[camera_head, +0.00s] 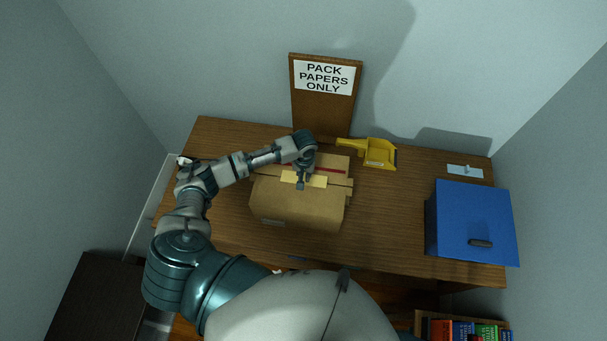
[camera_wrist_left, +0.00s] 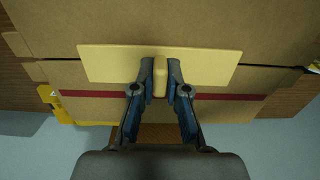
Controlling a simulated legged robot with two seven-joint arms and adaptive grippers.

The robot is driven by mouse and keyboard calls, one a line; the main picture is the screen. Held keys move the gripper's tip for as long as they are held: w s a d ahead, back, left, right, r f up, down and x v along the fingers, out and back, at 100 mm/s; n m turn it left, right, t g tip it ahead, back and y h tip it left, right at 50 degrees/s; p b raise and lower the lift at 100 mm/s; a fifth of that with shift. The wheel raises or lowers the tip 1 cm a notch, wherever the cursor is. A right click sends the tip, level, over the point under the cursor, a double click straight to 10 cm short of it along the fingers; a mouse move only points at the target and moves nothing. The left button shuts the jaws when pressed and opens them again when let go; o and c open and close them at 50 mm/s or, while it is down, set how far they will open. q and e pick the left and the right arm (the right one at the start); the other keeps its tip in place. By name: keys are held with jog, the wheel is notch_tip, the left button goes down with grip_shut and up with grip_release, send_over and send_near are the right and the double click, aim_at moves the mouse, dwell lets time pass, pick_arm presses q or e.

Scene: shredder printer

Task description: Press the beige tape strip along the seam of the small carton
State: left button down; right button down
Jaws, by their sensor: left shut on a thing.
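The small carton (camera_head: 297,211) stands on the middle of the wooden table. The beige tape strip (camera_head: 317,181) lies across its top; in the left wrist view the strip (camera_wrist_left: 215,66) crosses the carton's seam, its ends looking flat on the cardboard (camera_wrist_left: 270,20). My left gripper (camera_head: 301,184) is over the carton's top. In the left wrist view my left gripper (camera_wrist_left: 160,78) is shut on a small beige raised tab at the middle of the strip. A dark red stripe (camera_wrist_left: 230,96) runs along the carton beside the strip. My right gripper is not in view.
A yellow dustpan (camera_head: 380,153) lies behind the carton to the right. A brown board with a "PACK PAPERS ONLY" sign (camera_head: 325,78) stands behind. A blue box (camera_head: 472,222) with a dark handle is at right, near a small pale card (camera_head: 465,171). The table between carton and blue box is clear.

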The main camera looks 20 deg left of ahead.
pick_arm(q)
jog(key=shift+a, duration=0.25)
jog(key=shift+a+f, duration=0.25)
jog(key=shift+a, duration=0.15)
jog(key=shift+a+f, duration=0.15)
jog(key=shift+f, duration=0.1)
jog(key=shift+d+f, duration=0.1)
jog(key=shift+d, duration=0.4)
jog(key=shift+d+f, duration=0.1)
jog(key=shift+s+a, duration=0.1)
jog(key=shift+a, duration=0.25)
jog(key=shift+f, duration=0.1)
jog(key=c, duration=1.1)
grip_release()
jog(key=shift+c, duration=0.2)
jog(key=shift+o, duration=0.2)
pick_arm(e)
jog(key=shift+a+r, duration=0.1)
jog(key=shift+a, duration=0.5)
